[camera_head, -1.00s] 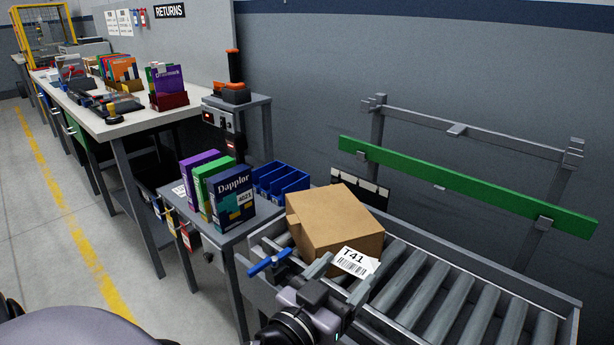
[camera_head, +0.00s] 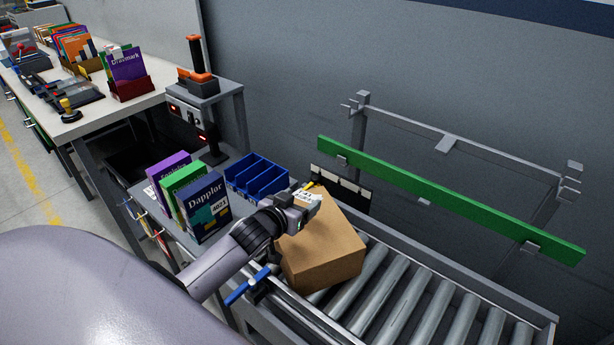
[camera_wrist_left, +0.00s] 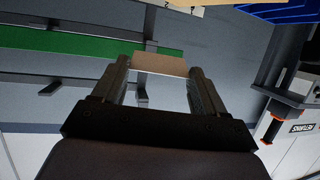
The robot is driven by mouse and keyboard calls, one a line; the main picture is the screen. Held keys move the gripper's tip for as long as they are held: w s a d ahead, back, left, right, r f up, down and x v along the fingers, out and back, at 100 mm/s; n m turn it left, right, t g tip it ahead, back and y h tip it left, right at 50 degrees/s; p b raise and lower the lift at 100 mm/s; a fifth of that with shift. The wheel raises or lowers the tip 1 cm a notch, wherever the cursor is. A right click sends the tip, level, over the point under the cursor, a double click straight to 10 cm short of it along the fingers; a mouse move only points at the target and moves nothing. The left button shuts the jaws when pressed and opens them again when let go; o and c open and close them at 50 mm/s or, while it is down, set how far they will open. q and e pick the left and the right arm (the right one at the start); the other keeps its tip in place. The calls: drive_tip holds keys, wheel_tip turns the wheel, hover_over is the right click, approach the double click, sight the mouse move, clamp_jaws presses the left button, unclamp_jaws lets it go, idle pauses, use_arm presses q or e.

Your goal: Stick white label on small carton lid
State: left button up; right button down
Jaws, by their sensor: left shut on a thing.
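The small brown carton (camera_head: 322,250) sits on the roller conveyor with its lid face up. My left gripper (camera_head: 303,200) is in front of the carton's back left corner in the head view, and I cannot tell how far above the lid it is. It is shut on the white label (camera_head: 308,197), whose dark print shows only in part. In the left wrist view a tan piece (camera_wrist_left: 160,64) spans the space between the two fingers (camera_wrist_left: 155,85); I cannot tell whether it is the label's underside. My right gripper is not in view.
Blue bins (camera_head: 262,178) and upright boxes, among them a dark blue Dapplor box (camera_head: 205,208), stand on the side table left of the carton. A blue handle (camera_head: 243,288) sticks out at the conveyor's near edge. A green rail (camera_head: 440,195) runs behind. The rollers (camera_head: 410,300) to the right are bare.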

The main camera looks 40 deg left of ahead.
sight(299, 235)
use_arm(q)
drive_tip(key=f+b, duration=0.1)
drive_tip(key=f, duration=0.1)
drive_tip(key=f+b, duration=0.2)
drive_tip(key=f, duration=0.1)
drive_tip(key=f+b, duration=0.2)
drive_tip(key=shift+w+a+f, duration=0.1)
drive_tip(key=shift+a+f, duration=0.15)
drive_tip(key=shift+f, duration=0.05)
drive_tip(key=shift+f+b, duration=0.8)
drive_tip(key=shift+f, duration=0.35)
drive_tip(key=o, duration=1)
drive_tip(key=shift+o, duration=0.2)
